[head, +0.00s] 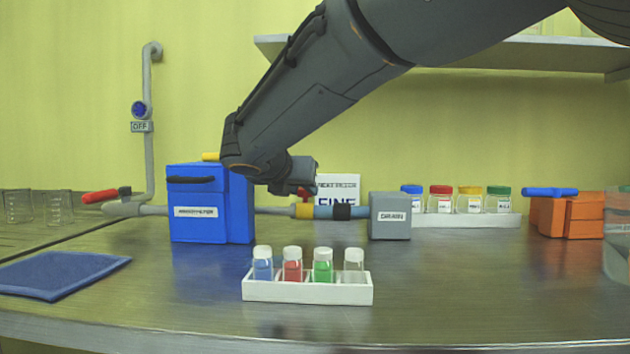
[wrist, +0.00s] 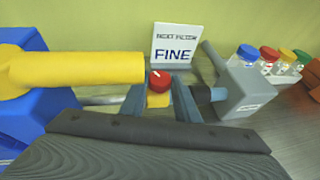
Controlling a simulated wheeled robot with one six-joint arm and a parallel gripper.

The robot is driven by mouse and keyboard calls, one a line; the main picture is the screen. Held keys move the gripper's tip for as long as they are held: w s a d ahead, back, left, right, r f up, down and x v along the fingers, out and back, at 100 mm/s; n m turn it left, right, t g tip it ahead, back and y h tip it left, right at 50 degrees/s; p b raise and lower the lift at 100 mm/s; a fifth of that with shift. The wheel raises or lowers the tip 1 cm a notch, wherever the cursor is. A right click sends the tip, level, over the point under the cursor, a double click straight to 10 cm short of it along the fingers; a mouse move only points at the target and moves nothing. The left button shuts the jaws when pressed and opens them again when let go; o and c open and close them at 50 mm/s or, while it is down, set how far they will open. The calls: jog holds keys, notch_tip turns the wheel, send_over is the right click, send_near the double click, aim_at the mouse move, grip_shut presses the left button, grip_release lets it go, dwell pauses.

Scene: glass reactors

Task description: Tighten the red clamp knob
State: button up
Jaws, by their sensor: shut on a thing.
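The red clamp knob (wrist: 160,80) has a white mark on top and sits over a yellow clamp body (wrist: 158,99) in the wrist view. My gripper (wrist: 158,90) comes at it from the near side, with one blue-grey finger on each side, shut on the knob. In the head view my gripper (head: 301,178) is over the pipe between the blue box and the grey box. A little of the red knob (head: 305,191) and the yellow clamp body (head: 303,211) show beneath it. The finger contact is partly hidden by the arm.
A blue box (head: 210,215) with a yellow handle (wrist: 75,68) stands left of the clamp, and a grey box (head: 390,216) right. A "FINE" sign (head: 340,188) stands behind. A white vial rack (head: 307,291) is in front. Coloured-lid jars (head: 455,200) and an orange box (head: 568,215) are at right.

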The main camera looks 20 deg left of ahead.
jog(key=shift+a+m+h+p, duration=0.1)
jog(key=shift+m+h+p, duration=0.3)
jog(key=shift+h, duration=0.1)
jog(key=o, duration=1)
jog(key=shift+o, duration=0.2)
jog(key=p+v, duration=0.1)
jog(key=v, duration=0.7)
jog(key=shift+w, duration=0.1)
